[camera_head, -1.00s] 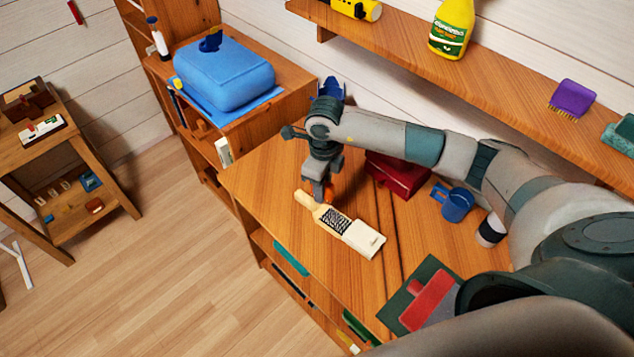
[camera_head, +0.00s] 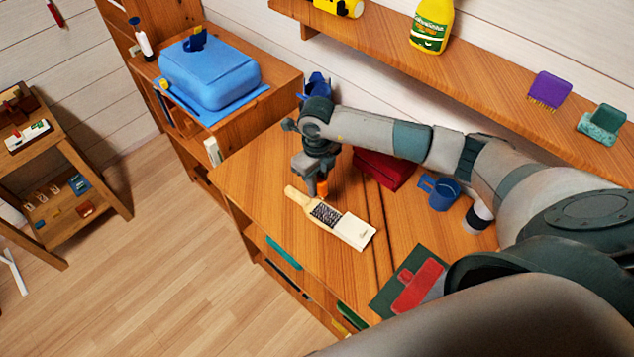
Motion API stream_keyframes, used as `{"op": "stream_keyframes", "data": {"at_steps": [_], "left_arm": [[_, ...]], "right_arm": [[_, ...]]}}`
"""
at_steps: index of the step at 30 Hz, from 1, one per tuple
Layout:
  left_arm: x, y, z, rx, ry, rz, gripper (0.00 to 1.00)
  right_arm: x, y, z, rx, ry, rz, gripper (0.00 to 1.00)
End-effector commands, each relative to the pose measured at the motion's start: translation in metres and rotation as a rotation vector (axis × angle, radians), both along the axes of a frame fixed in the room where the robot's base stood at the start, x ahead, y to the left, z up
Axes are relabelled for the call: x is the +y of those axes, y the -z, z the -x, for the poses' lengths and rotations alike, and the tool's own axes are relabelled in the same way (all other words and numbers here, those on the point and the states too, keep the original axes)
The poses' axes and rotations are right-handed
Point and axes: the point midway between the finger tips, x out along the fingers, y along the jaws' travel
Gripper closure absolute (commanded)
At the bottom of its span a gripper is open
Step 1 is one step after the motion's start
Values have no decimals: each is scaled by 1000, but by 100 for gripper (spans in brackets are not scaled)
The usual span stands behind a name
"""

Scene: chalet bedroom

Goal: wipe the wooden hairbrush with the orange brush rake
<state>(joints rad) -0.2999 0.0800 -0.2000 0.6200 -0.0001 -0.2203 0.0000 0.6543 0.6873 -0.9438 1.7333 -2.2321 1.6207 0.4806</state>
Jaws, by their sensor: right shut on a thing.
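The wooden hairbrush (camera_head: 326,214) lies on the wooden desk, bristles up, its pale handle pointing to the upper left. A cream-white flat piece (camera_head: 354,232) is at its lower right end; I cannot tell if it is part of the brush. My right gripper (camera_head: 319,188) points down just behind the hairbrush, near its handle and bristles. It is shut on the small orange brush rake (camera_head: 321,187), mostly hidden by the fingers. I cannot tell whether the rake touches the brush. My left gripper is not in view.
On the desk (camera_head: 260,190) are a dark red box (camera_head: 384,168), a blue mug (camera_head: 440,192), a white-and-black cylinder (camera_head: 477,217) and a red thing on a dark green mat (camera_head: 418,284). A wall shelf (camera_head: 480,90) runs above my right arm. The desk left of the hairbrush is clear.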

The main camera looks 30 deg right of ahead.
Motion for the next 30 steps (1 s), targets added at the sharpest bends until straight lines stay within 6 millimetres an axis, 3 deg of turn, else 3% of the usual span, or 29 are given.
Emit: {"op": "stream_keyframes", "data": {"at_steps": [18,30], "left_arm": [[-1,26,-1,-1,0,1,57],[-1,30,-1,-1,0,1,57]], "right_arm": [[0,48,0,0,-1,0,98],[0,57,0,0,-1,0,98]]}}
